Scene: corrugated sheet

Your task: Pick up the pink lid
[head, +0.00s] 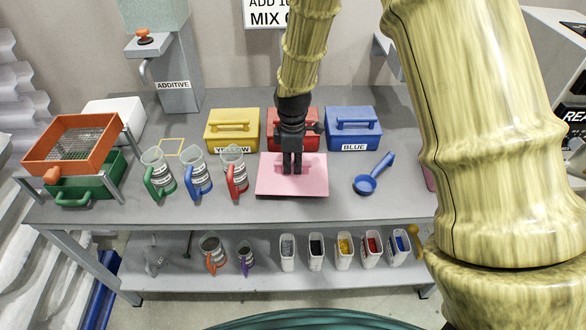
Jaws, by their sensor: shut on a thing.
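The pink lid (310,185) is a flat, square pink plate in the front middle of the grey table in the head view. My gripper (292,170) points down over its middle, with its dark fingers shut on the lid. The fingers hide most of whatever raised part they hold. The lid looks roughly level; I cannot tell whether it touches the table or hangs just above it.
Yellow (232,130), red (308,142) and blue (353,130) boxes stand behind the lid. Measuring jugs (235,172) stand left, a blue scoop (366,184) right. A pink object (430,179) is mostly hidden by my arm. Several small containers (343,250) stand on the lower shelf.

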